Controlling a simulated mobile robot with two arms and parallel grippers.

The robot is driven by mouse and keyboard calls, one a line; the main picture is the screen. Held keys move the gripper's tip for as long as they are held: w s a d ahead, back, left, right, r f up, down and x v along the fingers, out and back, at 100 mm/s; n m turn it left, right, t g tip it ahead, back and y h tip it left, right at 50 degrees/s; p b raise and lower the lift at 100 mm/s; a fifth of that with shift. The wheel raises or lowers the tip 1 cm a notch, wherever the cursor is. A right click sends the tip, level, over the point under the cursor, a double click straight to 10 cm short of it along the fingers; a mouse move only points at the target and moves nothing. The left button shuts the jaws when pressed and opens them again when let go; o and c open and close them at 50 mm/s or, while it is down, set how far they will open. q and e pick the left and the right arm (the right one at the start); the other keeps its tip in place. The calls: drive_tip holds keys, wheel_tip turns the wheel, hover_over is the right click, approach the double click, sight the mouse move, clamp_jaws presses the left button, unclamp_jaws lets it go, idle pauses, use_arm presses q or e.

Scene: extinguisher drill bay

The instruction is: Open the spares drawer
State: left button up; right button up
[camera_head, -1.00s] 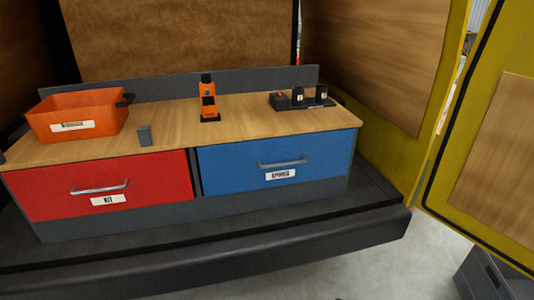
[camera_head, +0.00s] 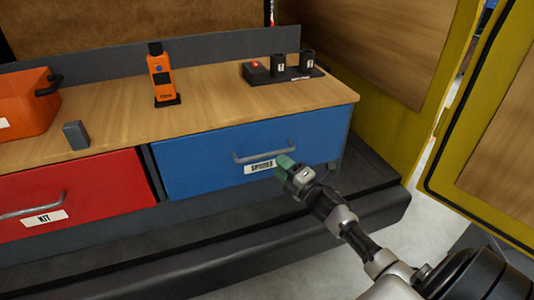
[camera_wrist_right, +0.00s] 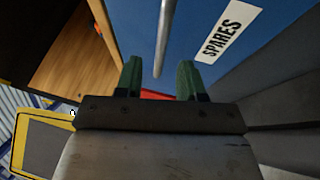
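The spares drawer is the blue front (camera_head: 215,160) under the wooden bench top, and it is closed. Its grey bar handle (camera_head: 265,153) runs across the front above a white SPARES label (camera_head: 262,167). My right gripper (camera_head: 285,162) is at the right end of the handle and partly covers the label's edge. In the right wrist view the green fingers (camera_wrist_right: 159,78) are apart, with the handle (camera_wrist_right: 164,35) running in line with the gap between them, just beyond the tips. I cannot tell whether they touch it. My left gripper is not in view.
A red KIT drawer (camera_head: 75,190) is closed on the left. On the bench stand an orange bin (camera_head: 25,105), a small grey block (camera_head: 76,135), an orange device (camera_head: 161,75) and a black charger tray (camera_head: 285,78). A dark bumper ledge (camera_head: 210,245) runs below the drawers.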

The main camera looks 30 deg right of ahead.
sight(268, 155)
drive_tip(key=x, duration=0.6)
drive_tip(key=shift+w+f, duration=0.15)
drive_tip(key=shift+c, duration=0.2)
clamp_jaws()
